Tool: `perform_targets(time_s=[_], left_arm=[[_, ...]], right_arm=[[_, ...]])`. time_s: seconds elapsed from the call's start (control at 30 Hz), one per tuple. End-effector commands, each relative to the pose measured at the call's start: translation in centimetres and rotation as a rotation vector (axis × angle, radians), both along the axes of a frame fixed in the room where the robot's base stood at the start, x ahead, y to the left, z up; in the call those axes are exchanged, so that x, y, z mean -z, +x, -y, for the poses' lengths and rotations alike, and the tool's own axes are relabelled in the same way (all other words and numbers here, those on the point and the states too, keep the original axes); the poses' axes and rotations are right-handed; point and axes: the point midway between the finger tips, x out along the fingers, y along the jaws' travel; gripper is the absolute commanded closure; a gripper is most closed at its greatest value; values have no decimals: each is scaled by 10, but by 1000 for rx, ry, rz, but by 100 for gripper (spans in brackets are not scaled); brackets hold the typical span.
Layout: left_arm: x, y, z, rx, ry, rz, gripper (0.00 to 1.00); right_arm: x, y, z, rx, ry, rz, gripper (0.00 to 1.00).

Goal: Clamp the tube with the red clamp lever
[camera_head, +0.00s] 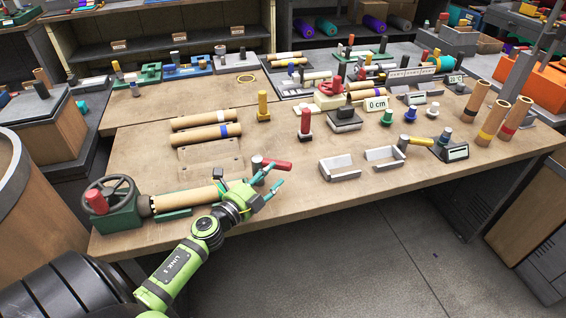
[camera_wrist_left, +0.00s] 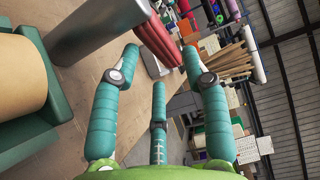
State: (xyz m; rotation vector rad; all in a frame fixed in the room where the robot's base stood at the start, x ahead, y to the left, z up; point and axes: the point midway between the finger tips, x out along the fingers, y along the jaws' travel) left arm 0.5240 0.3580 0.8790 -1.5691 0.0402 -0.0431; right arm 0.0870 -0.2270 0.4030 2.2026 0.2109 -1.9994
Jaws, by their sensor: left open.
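The brown cardboard tube (camera_head: 188,198) lies in a green cradle at the front left of the table, and its end shows large in the left wrist view (camera_wrist_left: 20,75). A grey post (camera_head: 257,164) stands near its right end, with the red clamp lever (camera_head: 279,165) reaching out to the right from it. In the left wrist view the red lever (camera_wrist_left: 153,38) appears between my upper fingertips, beside the grey post (camera_wrist_left: 95,28). My left gripper (camera_head: 271,181), with teal fingers, is open and empty just in front of the lever; I cannot tell if it touches. My right gripper is out of view.
A handwheel with a red knob (camera_head: 97,201) stands at the tube's left end. Two tubes (camera_head: 205,134) lie behind. Open grey trays (camera_head: 340,170), a red-topped post (camera_head: 305,124) and upright tubes (camera_head: 494,118) stand to the right. The table's front edge runs below my gripper.

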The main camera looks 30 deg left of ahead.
Motion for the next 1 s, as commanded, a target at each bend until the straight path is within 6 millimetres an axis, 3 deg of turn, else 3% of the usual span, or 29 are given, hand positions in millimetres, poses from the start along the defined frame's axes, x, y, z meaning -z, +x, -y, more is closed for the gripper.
perform_targets(time_s=[0.03, 0.17, 0.27, 0.5, 0.67, 0.7, 0.8, 1.0], left_arm=[[-3, 10, 0, -1, 0, 3, 54], [-2, 29, 2, -1, -1, 2, 54], [-2, 40, 2, -2, -1, 3, 54], [0, 50, 3, 0, -2, 1, 54], [0, 50, 3, 0, -2, 1, 54], [0, 50, 3, 0, -2, 1, 58], [0, 50, 3, -1, -2, 1, 98], [0, 50, 3, 10, -2, 1, 100]], right_arm=[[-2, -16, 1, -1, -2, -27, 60], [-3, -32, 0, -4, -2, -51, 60], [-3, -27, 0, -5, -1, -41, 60], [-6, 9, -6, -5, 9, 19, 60], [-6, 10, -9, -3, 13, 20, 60], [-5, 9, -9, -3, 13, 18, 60], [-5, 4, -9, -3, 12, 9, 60], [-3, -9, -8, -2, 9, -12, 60]])
